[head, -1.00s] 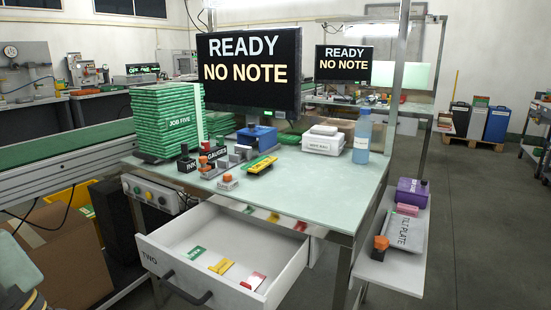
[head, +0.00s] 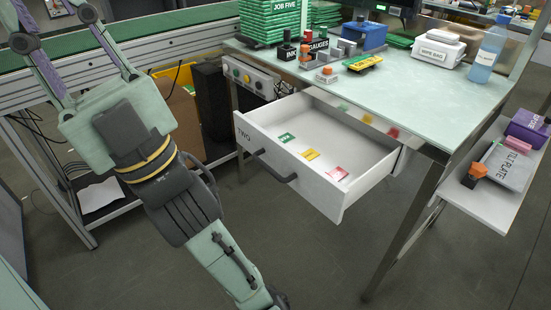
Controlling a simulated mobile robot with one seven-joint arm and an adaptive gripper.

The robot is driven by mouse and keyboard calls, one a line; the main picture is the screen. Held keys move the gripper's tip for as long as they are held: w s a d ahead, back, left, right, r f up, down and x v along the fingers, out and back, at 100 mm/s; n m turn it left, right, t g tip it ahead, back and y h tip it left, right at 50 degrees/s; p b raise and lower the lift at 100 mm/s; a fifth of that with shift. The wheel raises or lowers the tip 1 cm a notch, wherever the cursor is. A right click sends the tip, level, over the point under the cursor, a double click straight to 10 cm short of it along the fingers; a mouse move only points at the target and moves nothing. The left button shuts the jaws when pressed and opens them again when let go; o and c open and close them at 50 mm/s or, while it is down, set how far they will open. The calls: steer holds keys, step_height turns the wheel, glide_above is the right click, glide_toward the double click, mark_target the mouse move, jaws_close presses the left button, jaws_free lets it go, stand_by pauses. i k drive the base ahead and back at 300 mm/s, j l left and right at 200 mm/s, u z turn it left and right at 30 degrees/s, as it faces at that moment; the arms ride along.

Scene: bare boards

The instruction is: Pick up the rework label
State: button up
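A green label (head: 286,138), a yellow label (head: 310,154) and a red label (head: 338,173) lie in a row on the floor of the open white drawer (head: 375,178), which is marked TWO. Their print is too small to read, so I cannot tell which is the rework label. My gripper (head: 62,28) is at the upper left, close to the camera, its two fingers spread apart and pointing up.
Small green, yellow and red marks show near the drawer's back. The table (head: 440,100) carries stamps, a blue box (head: 365,35), a white box (head: 438,48) and a bottle (head: 487,53). A side shelf (head: 478,205) stands right. The drawer's top is open and unobstructed.

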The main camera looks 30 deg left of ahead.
mark_target(309, 154)
steer(key=l+u, duration=0.2)
steer(key=u, duration=0.2)
steer(key=l+u, duration=0.25)
steer(key=u, duration=0.2)
steer(key=i+l, duration=0.05)
